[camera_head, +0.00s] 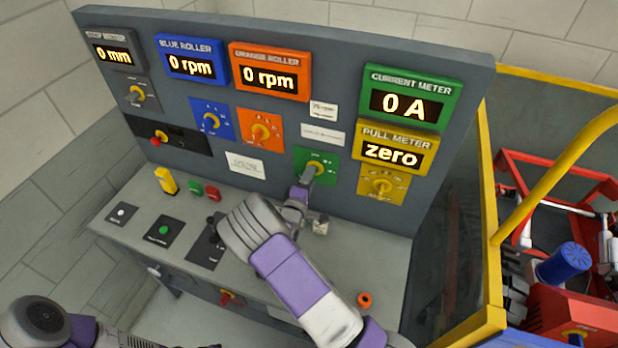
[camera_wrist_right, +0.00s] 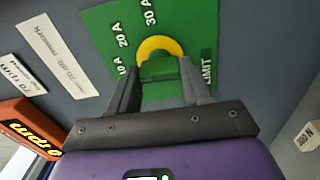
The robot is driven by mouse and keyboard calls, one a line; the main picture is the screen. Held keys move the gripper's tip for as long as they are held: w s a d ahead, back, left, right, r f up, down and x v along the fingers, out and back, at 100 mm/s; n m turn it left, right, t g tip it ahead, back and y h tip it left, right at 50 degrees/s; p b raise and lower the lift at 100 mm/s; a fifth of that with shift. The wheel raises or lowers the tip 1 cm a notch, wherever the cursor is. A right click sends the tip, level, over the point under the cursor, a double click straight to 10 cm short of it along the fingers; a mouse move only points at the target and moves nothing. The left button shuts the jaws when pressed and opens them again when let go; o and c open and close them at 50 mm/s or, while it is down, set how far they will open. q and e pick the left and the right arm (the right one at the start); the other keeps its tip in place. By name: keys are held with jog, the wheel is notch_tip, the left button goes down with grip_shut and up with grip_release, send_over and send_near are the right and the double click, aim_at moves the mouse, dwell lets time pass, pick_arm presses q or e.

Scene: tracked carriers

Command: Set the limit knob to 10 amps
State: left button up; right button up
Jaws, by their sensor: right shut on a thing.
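The green current meter (camera_head: 415,97) reads 0 A. My left gripper is out of view.
A yellow knob plate (camera_head: 384,184) is right of the green plate, and an orange one (camera_head: 261,130) is to its left. My right arm passes over the desk, close to a black lever (camera_head: 212,226). A yellow rail (camera_head: 560,180) and red machinery stand at the right.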

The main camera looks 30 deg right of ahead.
dwell(0.3)
jog(key=o, duration=1.1)
jog(key=shift+c, duration=0.2)
jog(key=v, duration=0.7)
jog(key=shift+s+a+b, duration=0.2)
jog(key=shift+s+b, duration=0.05)
jog(key=shift+b, duration=0.15)
